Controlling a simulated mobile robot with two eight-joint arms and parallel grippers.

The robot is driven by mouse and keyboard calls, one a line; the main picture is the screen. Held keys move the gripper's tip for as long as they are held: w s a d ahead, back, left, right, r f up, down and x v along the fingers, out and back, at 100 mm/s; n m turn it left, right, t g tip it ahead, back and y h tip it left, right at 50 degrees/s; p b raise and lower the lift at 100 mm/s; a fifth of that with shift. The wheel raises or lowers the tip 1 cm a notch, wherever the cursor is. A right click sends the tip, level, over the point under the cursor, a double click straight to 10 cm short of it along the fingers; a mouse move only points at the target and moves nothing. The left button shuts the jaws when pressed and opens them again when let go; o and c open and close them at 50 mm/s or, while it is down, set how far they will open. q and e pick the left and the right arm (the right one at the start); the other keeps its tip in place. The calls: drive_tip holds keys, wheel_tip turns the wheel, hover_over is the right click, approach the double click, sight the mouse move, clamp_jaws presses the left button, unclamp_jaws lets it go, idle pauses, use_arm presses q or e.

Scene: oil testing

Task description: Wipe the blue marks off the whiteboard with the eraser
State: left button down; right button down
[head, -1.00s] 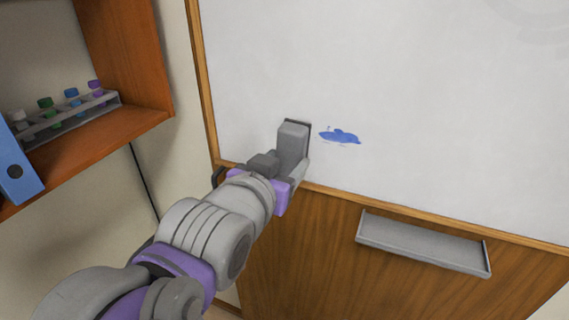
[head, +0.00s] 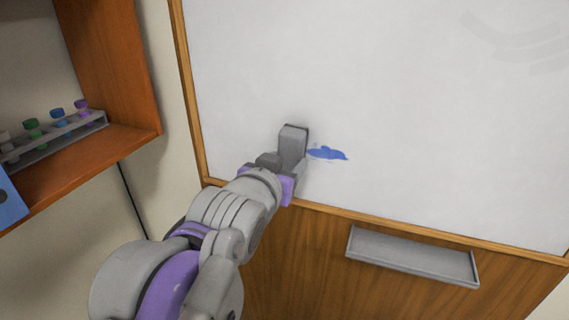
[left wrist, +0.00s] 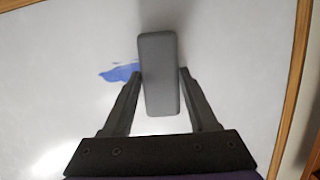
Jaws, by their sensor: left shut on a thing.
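The whiteboard (head: 400,110) has a wooden frame and bears a blue mark (head: 328,153) low on its left part. My left gripper (left wrist: 161,85) is shut on the grey eraser (left wrist: 158,60). In the head view the eraser (head: 293,142) is at the board, just left of the mark. The left wrist view shows the blue mark (left wrist: 117,73) beside the eraser, running up to its edge; the eraser may hide part of it. I cannot tell whether the eraser touches the board. My right gripper is not in view.
A grey tray (head: 412,257) is fixed to the wooden panel (head: 330,240) below the board. At the left, an orange-brown shelf (head: 110,145) holds a rack of colored-cap tubes (head: 55,140) and a blue binder (head: 8,200). Faint grey smears (head: 515,40) show at the board's upper right.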

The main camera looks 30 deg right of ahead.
use_arm(q)
drive_tip(key=shift+r+p+x, duration=0.2)
drive_tip(key=shift+p+x, duration=0.15)
drive_tip(key=shift+x, duration=0.55)
idle(0.4)
